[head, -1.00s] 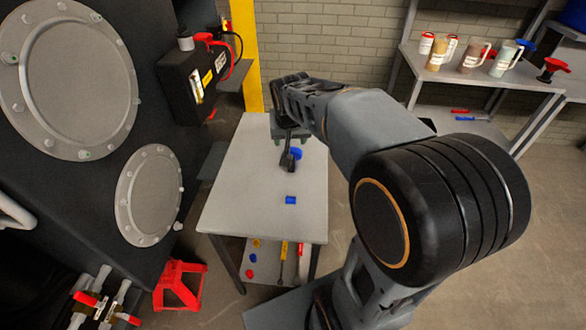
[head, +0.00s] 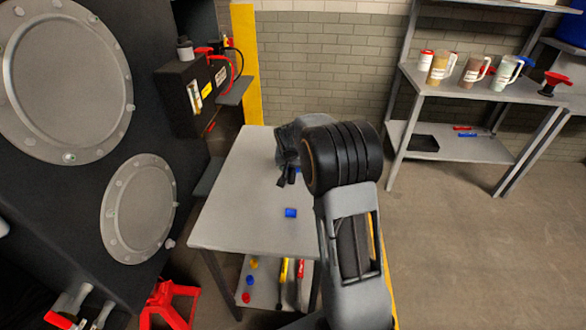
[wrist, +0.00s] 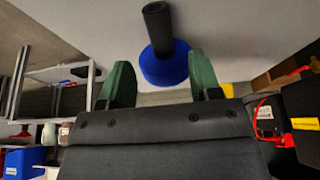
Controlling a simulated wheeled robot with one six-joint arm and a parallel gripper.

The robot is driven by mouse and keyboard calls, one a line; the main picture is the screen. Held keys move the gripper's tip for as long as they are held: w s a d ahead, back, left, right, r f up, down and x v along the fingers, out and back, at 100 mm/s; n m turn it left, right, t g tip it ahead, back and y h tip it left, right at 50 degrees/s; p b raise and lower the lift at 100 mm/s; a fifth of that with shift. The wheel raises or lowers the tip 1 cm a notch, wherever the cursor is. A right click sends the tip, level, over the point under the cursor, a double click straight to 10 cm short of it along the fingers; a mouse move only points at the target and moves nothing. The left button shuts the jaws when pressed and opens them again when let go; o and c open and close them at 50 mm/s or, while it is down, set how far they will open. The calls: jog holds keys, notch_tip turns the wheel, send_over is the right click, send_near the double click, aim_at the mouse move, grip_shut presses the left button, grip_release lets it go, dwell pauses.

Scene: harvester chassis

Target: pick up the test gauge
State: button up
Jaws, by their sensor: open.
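A blue round piece with a black stem (wrist: 165,62), which looks like the test gauge, shows in the wrist view between and just beyond my fingertips. My gripper (wrist: 162,72) is open, with its two green fingers apart on either side of the blue piece; I see no contact. In the head view my gripper (head: 284,162) is low over the far part of the grey table (head: 240,205), partly hidden by my arm. Only a bit of blue (head: 298,170) shows beside it there.
A small blue cylinder (head: 291,213) lies nearer on the table. The dark chassis (head: 60,210) with round covers stands left, with a black box (head: 195,95) on it. A shelf (head: 455,90) with jugs is at back right. A red stand (head: 168,303) is on the floor.

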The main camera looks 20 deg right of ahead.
aim_at(292, 172)
jog(key=shift+x, duration=2.7)
jog(key=shift+a, duration=0.1)
jog(key=shift+c, duration=0.2)
grip_shut()
